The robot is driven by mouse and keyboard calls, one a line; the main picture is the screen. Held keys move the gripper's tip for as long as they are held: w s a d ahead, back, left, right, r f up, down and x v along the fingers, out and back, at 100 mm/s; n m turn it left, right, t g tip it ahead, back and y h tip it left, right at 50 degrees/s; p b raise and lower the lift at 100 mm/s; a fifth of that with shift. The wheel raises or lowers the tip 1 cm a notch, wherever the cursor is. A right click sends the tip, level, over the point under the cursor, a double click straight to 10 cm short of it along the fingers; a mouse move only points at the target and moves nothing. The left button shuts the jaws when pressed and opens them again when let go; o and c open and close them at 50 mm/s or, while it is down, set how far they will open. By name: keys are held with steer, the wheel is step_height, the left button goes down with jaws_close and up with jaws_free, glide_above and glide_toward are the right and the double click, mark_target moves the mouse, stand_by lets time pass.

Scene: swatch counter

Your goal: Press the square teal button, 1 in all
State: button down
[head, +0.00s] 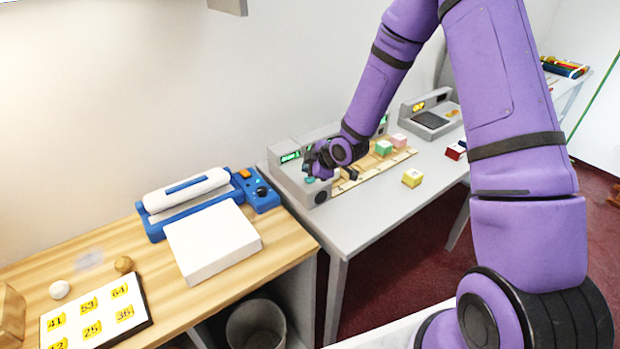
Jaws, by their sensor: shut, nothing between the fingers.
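A grey console (291,183) with a green lit display stands at the left end of the grey counter. A small teal patch (310,180) shows on its top beside my gripper; it looks like the teal button, but its square shape is too small and too covered to make out. My gripper (317,174) is shut and empty, low over the console's top, right by the teal patch. I cannot tell whether the fingertips touch the button.
A wooden ruler-like strip with green (383,147) and pink (399,140) blocks lies right of the console. A yellow block (412,178) sits in front. Left, a wooden table holds a blue-and-white machine (154,225), a white box (212,241) and a number board (146,318).

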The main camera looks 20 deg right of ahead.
mark_target(310, 179)
steer(key=shift+f, duration=0.1)
steer(key=shift+f, duration=0.3)
steer(key=shift+f, duration=0.5)
stand_by(0.9)
steer(key=shift+r, duration=0.15)
stand_by(0.3)
steer(key=shift+r, duration=0.8)
steer(key=shift+r, duration=2.5)
